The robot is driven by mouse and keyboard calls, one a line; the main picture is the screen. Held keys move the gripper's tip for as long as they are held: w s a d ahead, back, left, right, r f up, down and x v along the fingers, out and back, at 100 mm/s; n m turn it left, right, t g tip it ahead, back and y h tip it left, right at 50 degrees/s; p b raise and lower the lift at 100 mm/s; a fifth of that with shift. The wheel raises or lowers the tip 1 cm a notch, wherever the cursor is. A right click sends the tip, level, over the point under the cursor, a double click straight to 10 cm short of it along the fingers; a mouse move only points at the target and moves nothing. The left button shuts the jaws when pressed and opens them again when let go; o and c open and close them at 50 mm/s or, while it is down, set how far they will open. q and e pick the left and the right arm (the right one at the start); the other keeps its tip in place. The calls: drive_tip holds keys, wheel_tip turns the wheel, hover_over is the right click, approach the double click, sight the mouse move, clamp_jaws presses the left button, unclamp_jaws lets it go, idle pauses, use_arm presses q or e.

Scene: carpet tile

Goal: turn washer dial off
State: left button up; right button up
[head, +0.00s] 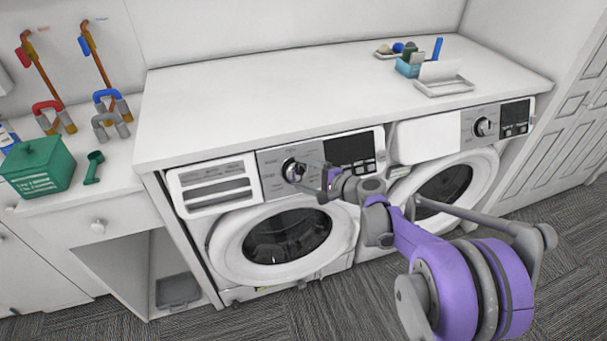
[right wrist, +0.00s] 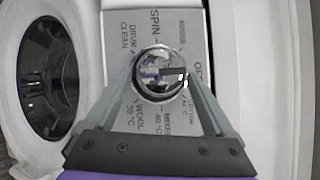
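The left washer's dial (head: 293,171) is a round chrome knob on a grey control panel, left of a dark display. In the right wrist view the dial (right wrist: 160,76) sits between the two grey fingers of my right gripper (right wrist: 160,84). The fingers are spread wide, one on each side of the knob; I cannot tell whether they touch it. Printed words such as SPIN, WOOL and MIXED surround the dial. In the head view my right gripper (head: 312,176) reaches the panel from the right. My left gripper is not in view.
A second washer with its own dial (head: 484,127) stands to the right. The white countertop (head: 270,95) overhangs both machines and holds a tray (head: 444,86) at the back right. The left washer's round door (head: 287,237) is closed below the panel. A green box (head: 38,165) stands left.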

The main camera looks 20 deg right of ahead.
drive_tip(key=shift+o, duration=0.5)
drive_tip(key=shift+s+d+r, duration=0.2)
drive_tip(key=shift+s+d, duration=0.15)
drive_tip(key=shift+s, duration=0.05)
drive_tip(key=v, duration=0.9)
drive_tip(key=shift+s+d, duration=0.15)
drive_tip(key=shift+s, duration=0.15)
drive_tip(key=shift+r, duration=0.1)
drive_tip(key=s+a+f+n+g+h+p, duration=0.1)
drive_tip(key=s+a+n+g+p, duration=0.15)
drive_tip(key=s+a+n, duration=0.35)
drive_tip(key=s+a+n+g+h+p, duration=0.1)
drive_tip(key=s+a+n+g+h, duration=0.2)
drive_tip(key=s, duration=0.5)
drive_tip(key=s+d+f+n+g+h+p, duration=0.1)
drive_tip(key=s+n+h, duration=0.3)
drive_tip(key=s, duration=0.8)
drive_tip(key=shift+s+d+f+n+p, duration=0.2)
drive_tip(key=shift+d+f+n+p, duration=0.25)
drive_tip(key=shift+n, duration=0.75)
